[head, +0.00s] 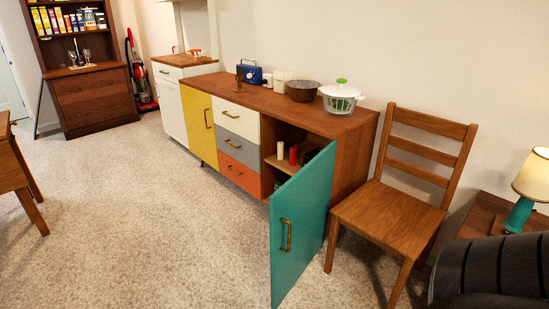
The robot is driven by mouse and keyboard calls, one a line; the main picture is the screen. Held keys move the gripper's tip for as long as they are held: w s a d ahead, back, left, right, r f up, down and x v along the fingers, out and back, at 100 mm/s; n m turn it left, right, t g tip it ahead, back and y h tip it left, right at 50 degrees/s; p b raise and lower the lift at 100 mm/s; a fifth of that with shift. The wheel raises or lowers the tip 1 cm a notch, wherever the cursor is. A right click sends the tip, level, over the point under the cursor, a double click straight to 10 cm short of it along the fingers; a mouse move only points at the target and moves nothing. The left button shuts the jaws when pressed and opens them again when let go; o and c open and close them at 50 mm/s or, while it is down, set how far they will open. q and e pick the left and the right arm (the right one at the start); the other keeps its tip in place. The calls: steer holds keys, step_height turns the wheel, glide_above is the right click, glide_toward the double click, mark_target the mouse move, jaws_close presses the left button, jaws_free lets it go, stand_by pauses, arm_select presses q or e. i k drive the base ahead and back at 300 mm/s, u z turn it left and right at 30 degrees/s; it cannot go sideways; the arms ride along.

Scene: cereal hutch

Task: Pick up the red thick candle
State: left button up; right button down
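The red thick candle (293,155) stands upright on a shelf inside the open right compartment of the wooden sideboard (350,155). A cream candle (280,150) stands just left of it. Dark brown items (306,153) are to its right, partly hidden by the open teal door (300,230). Neither of my grippers is in view.
A wooden chair (400,215) stands right of the sideboard. The teal door juts out in front of the compartment. A toaster, pot and salad spinner (341,97) sit on top. Carpet (150,220) is clear at left. A lamp (525,190) stands at right.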

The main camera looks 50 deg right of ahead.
mark_target(293, 154)
steer(key=z, duration=0.25)
steer(key=i, duration=2.3)
steer(key=z, duration=1.15)
steer(key=i, duration=1.55)
steer(key=z, duration=1.85)
steer(key=i, duration=0.5)
steer(key=z, duration=0.35)
